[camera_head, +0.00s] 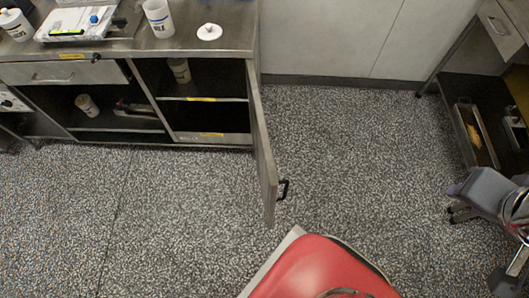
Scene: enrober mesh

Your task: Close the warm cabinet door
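The warm cabinet door (263,158) stands open, swung out from the right edge of the steel cabinet (257,35) into the room. I see it nearly edge-on. Its black bar handle (284,189) sits near the free edge, on the face turned right. The cabinet's right compartment is open to view, with a shelf bearing yellow labels and a pale tub (180,70). My gripper (455,200) is at the right of the picture, over the floor, well apart from the door and handle. Its dark fingertips point left and look apart, with nothing between them.
The speckled floor (360,160) is clear between the door and my gripper. My red body (325,270) is just below the door's free end. A steel rack (465,115) with trays stands at right.

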